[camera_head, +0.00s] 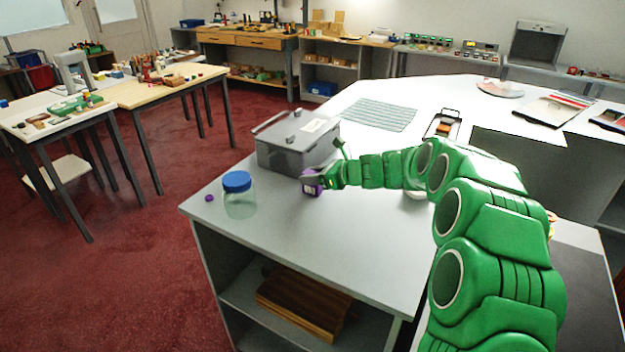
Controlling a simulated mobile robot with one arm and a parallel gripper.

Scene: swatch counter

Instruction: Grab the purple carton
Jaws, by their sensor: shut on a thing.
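The purple carton (311,188) is a small box at the end of my green arm, in front of the grey lidded bin on the white counter. My gripper (322,178) is shut on the carton and partly hides it. I cannot tell whether the carton touches the counter or is held just above it.
A grey bin (283,150) stands right behind the carton. A glass jar with a blue lid (238,195) stands to the left, near a small purple item (209,198) at the counter's edge. A striped cloth (380,114) lies farther back. The counter front (300,245) is clear.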

